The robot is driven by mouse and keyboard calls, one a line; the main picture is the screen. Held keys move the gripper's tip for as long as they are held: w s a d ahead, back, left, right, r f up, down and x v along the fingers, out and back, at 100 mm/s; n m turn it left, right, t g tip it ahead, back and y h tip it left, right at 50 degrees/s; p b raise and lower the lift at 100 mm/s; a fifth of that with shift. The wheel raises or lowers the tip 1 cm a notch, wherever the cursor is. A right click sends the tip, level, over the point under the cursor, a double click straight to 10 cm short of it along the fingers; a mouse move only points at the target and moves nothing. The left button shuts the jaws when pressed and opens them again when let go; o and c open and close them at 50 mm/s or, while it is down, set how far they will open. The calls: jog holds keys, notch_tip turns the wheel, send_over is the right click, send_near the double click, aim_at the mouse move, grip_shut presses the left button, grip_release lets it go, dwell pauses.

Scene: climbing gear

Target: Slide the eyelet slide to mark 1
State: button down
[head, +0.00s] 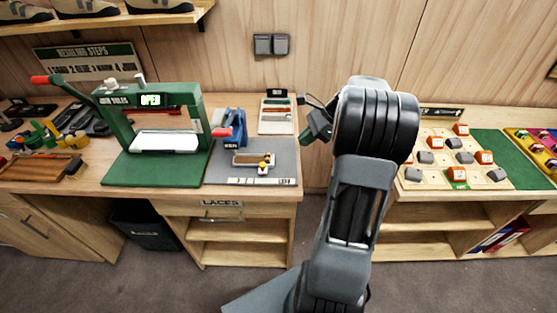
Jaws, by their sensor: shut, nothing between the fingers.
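A small wooden slide unit (243,159) lies on the grey mat (222,172) at the right part of the left bench; I take it to be the eyelet slide. A small knob with a yellow part (264,167) sits at its right side. A pale strip with print (262,181) lies in front of it, too small to read, so I cannot tell which mark the slide is at. My gripper (306,134) is shut and empty, above and to the right of the slide, apart from it.
A blue press with a red handle tip (236,122) stands just behind the slide. A green press (110,128) reading OPEN stands left on a green mat. A tray (276,118) lies behind. A gap separates the left bench from the right one, which holds a board (440,176) with several blocks.

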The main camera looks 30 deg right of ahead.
send_near(265, 170)
notch_tip(265, 170, down, 2)
jog(key=shift+s+f, duration=0.15)
jog(key=shift+f, duration=0.05)
jog(key=a, duration=0.1)
jog(key=w+a+p, duration=0.1)
jog(key=shift+a+f, duration=0.3)
jog(key=shift+a, duration=0.05)
jog(key=shift+w+a+f, duration=0.15)
jog(key=shift+w+a, duration=0.1)
jog(key=shift+a, duration=0.3)
